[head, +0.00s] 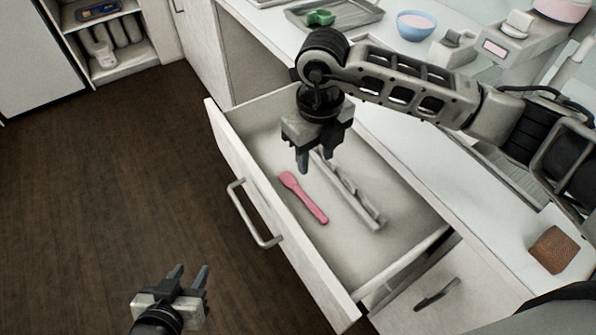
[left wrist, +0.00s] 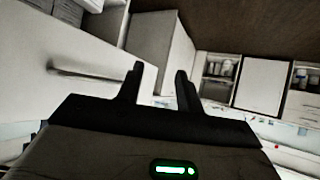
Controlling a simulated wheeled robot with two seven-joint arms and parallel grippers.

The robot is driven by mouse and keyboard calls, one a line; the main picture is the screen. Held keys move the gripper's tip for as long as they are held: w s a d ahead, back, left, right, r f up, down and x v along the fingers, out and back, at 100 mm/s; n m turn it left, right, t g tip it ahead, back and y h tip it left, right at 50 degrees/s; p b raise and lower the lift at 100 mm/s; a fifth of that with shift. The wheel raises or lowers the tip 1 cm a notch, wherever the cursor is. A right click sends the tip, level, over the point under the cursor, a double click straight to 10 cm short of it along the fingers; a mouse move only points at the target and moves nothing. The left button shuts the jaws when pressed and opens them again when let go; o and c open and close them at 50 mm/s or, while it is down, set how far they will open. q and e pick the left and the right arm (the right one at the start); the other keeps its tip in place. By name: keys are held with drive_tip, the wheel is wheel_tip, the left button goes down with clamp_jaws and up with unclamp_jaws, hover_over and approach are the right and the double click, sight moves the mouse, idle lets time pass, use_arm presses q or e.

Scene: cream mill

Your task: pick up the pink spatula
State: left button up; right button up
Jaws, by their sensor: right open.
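The pink spatula (head: 304,197) lies in the open white drawer (head: 224,132), on its bare floor near the drawer front. My right gripper (head: 307,164) hangs pointing down over the drawer, above and just beyond the spatula's wide end. It is open and does not touch the spatula. My left gripper (head: 188,272) is over the dark floor, left of the drawer front, open and empty. Its two fingers also show apart in the left wrist view (left wrist: 160,75). The spatula is fully visible in the head view.
A grey divider strip (head: 350,192) lies in the drawer beside the spatula. The drawer has a metal handle (head: 254,216). On the counter are a tray (head: 352,14) with a green item, a blue bowl (head: 416,25) and a brown block (head: 554,249). The floor at left is clear.

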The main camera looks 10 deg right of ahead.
wheel_tip(320, 180, down, 5)
drive_tip(key=s, duration=0.1)
hover_over(312, 205)
drive_tip(key=f, duration=0.2)
drive_tip(key=f+p, duration=0.1)
drive_tip(key=f, duration=0.1)
drive_tip(key=shift+s+d+f, duration=0.1)
drive_tip(key=shift+s, duration=0.1)
drive_tip(key=shift+f, duration=0.85)
wheel_tip(312, 205, down, 4)
drive_tip(key=shift+w+r+p, duration=0.15)
drive_tip(key=shift+p, duration=0.15)
drive_tip(key=shift+f, duration=0.4)
use_arm(q)
drive_tip(key=shift+s+a+f, duration=0.1)
drive_tip(key=shift+s+a, duration=0.05)
drive_tip(key=shift+s, duration=0.75)
drive_tip(key=shift+s, duration=0.15)
use_arm(e)
clamp_jaws()
